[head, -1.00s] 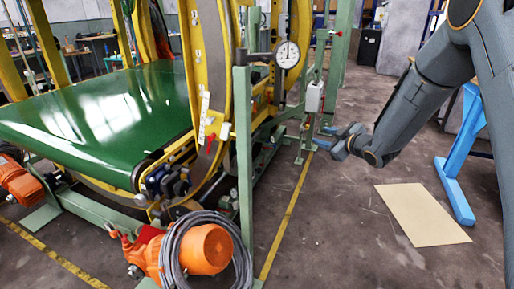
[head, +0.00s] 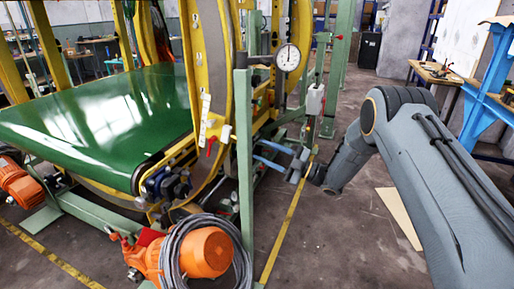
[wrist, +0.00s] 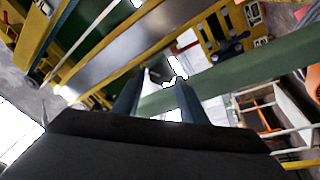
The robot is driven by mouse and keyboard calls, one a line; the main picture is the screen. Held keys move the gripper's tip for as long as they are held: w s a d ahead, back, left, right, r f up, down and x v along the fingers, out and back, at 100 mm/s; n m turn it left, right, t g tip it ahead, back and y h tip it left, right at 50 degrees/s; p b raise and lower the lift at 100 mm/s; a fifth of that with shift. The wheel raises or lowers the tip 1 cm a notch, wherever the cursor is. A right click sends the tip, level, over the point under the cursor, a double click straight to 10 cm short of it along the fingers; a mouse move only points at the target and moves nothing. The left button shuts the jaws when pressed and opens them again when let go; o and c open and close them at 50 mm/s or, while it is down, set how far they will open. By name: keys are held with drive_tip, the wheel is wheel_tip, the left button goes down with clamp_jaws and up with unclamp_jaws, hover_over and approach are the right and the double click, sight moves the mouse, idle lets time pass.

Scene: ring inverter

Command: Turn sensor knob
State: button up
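I cannot tell for sure which part is the sensor knob. A round white dial gauge (head: 288,57) sits on a green post, with a dark cylindrical part (head: 259,59) to its left. A small white box (head: 315,99) is on another post to the right. A small red part (head: 211,146) is on the yellow ring frame. My gripper (head: 258,151) points left toward the green post and machine, below the gauge and white box. Its two bluish fingers are apart, with nothing seen held. In the wrist view, my gripper (wrist: 160,80) has a green beam (wrist: 235,74) beyond its fingers.
The green belt (head: 105,112) and yellow ring frame (head: 217,60) fill the left. An orange motor (head: 208,252) with a coiled grey cable stands at the front. A blue-legged table (head: 484,95) is at the right. The floor in the lower middle is clear.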

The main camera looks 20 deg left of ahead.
drive_tip(key=shift+x, duration=1.5)
drive_tip(key=shift+c, duration=0.4)
drive_tip(key=c, duration=0.7)
drive_tip(key=shift+m, duration=0.3)
drive_tip(key=m+b, duration=0.4)
drive_tip(key=m, duration=0.6)
drive_tip(key=shift+m+t, duration=0.4)
